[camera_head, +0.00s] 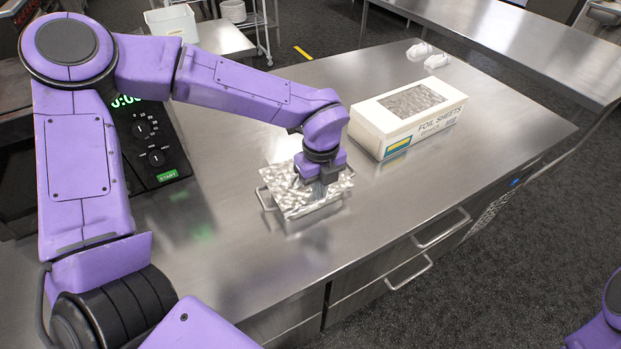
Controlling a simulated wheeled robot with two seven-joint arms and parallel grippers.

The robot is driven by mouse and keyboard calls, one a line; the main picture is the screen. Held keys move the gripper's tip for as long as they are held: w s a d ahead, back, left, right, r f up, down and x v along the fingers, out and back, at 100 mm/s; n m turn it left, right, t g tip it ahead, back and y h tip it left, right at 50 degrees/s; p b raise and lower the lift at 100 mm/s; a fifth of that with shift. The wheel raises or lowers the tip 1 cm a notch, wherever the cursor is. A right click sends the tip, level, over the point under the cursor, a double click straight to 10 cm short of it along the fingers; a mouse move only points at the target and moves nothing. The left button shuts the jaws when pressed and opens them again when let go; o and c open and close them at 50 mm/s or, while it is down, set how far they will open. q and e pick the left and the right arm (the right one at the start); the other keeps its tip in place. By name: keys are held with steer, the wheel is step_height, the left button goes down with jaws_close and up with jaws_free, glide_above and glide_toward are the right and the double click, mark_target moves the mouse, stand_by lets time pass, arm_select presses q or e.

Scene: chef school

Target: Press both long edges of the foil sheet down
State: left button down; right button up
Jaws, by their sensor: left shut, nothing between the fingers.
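A crinkled silver foil sheet (290,197) lies over the top of a small metal pan (313,217) with wire handles on the steel counter. My left gripper (326,186) is shut and empty, pointing down at the right part of the foil. Its fingertips look to be at or just over the foil; I cannot tell whether they touch. The gripper and wrist hide part of the foil's far right side. My right gripper is out of view; only a bit of purple arm shows at the lower right edge.
A white box marked "FOIL SHEETS" (418,123) stands on the counter right of the pan. Small white items (436,61) lie at the far corner. A black appliance with knobs (150,146) stands at the left. The steel counter (245,250) is bare in front of the pan.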

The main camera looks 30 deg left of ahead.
arm_select(q)
step_height(320, 180, up, 7)
steer(key=p, duration=0.5)
steer(key=shift+p, duration=0.4)
steer(key=shift+f, duration=0.1)
